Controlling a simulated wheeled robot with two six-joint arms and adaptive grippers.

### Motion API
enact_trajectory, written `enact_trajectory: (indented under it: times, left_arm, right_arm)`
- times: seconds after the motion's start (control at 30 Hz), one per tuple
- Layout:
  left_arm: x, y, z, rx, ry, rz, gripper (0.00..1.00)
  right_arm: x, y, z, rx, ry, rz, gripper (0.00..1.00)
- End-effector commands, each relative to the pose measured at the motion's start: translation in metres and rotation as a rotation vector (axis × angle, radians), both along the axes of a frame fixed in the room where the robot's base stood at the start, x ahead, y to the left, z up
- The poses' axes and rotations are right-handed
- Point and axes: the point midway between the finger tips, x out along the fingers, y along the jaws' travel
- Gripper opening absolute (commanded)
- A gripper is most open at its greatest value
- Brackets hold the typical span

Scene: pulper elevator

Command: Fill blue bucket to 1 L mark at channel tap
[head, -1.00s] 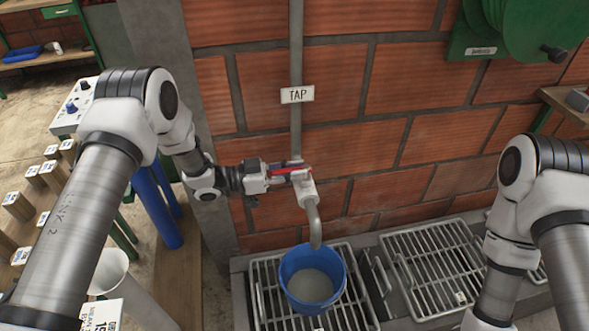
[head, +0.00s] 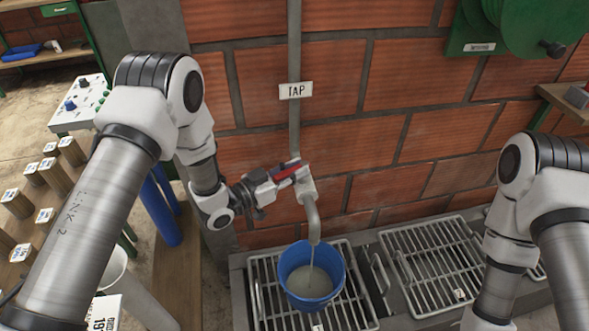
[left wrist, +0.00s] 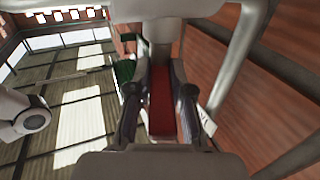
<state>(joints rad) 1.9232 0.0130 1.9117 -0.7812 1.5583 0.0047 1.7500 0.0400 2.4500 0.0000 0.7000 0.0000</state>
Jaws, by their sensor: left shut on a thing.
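The blue bucket (head: 327,284) stands upright on a metal grate under the tap spout (head: 312,222). A thin stream of water (head: 311,258) falls from the spout into it, and greyish liquid covers its bottom; I cannot read a volume mark. My left gripper (head: 279,177) is shut on the red tap lever (head: 288,172), left of the tap body, with the lever tilted. In the left wrist view the red lever (left wrist: 162,105) lies between the two fingers. My right arm enters at the right; its gripper is out of view.
A TAP sign (head: 296,90) hangs on the pipe against the brick wall. A second grate (head: 432,255) lies to the right and is empty. A green hose reel (head: 515,30) is at the upper right. Wooden blocks and blue cylinders stand at the left.

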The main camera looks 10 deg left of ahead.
Motion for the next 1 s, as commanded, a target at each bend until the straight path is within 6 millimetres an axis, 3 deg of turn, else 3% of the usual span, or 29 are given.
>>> enact_trajectory:
  times: [0.67,0.7,0.77,1.0]
  left_arm:
    - [0.0006,-0.0003,0.0008,-0.001,-0.003,0.098,0.0]
    - [0.0006,-0.0003,0.0009,-0.001,-0.003,0.098,0.27]
    - [0.0006,-0.0003,0.0008,-0.001,-0.003,0.098,0.46]
    - [0.0004,-0.0002,0.0005,-0.001,-0.002,0.097,0.46]
  right_arm:
    - [0.0,0.0,-0.0024,0.0,0.0,0.0,0.31]
    - [0.0,0.0,-0.0024,0.0,0.0,0.0,0.31]
    - [0.0,0.0,-0.0024,0.0,0.0,0.0,0.31]
    - [0.0,0.0,-0.0024,0.0,0.0,0.0,0.31]
